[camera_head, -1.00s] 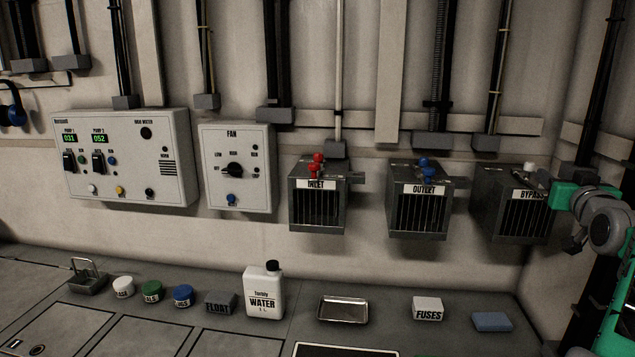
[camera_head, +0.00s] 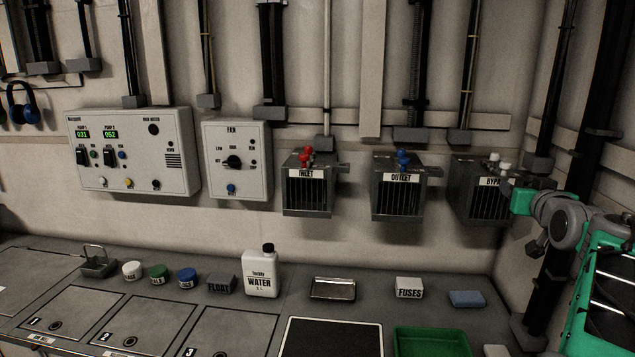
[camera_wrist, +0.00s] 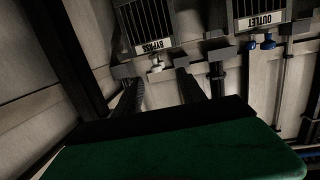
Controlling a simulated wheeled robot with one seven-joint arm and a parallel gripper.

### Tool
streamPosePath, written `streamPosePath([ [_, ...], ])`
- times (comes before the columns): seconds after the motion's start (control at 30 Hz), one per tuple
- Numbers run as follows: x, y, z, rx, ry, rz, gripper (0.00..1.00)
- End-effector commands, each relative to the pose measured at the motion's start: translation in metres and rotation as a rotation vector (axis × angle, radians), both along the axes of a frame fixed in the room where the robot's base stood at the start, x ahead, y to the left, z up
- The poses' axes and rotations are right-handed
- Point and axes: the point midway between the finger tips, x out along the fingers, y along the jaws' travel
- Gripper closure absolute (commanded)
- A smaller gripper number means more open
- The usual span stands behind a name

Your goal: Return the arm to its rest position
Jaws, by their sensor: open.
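My arm, green and grey, stands at the right edge of the head view, with its wrist in front of the bypass box (camera_head: 482,190) and hiding that box's right part. In the wrist view the picture is upside down.
The inlet box (camera_head: 307,192) with red knobs and the fan panel (camera_head: 236,160) hang on the wall. Below, the worktop holds a water bottle (camera_head: 261,273), a metal tray (camera_head: 333,289), a fuses box (camera_head: 409,288), a blue sponge (camera_head: 466,298) and a green tray (camera_head: 431,343).

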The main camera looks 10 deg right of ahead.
Motion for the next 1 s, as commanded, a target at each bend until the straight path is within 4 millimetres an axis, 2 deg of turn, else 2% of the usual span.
streamPosePath([
  [0.27,0.023,0.094,-0.035,0.092,0.181,0.093,0.52],
  [0.37,0.022,0.144,-0.055,0.130,0.281,0.138,0.52],
  [0.47,0.010,0.209,-0.082,0.174,0.423,0.198,0.52],
  [0.5,-0.001,0.239,-0.094,0.190,0.491,0.225,0.52],
  [0.57,-0.025,0.282,-0.115,0.210,0.603,0.264,0.52],
  [0.6,-0.044,0.309,-0.129,0.219,0.680,0.289,0.52],
  [0.67,-0.077,0.344,-0.148,0.228,0.795,0.322,0.52],
  [0.7,-0.101,0.363,-0.160,0.230,0.868,0.341,0.52],
  [0.83,-0.167,0.399,-0.191,0.224,1.058,0.375,0.52],
  [0.9,-0.189,0.407,-0.201,0.219,1.115,0.383,0.52],
  [1.0,-0.201,0.410,-0.208,0.218,1.149,0.385,0.52],
])
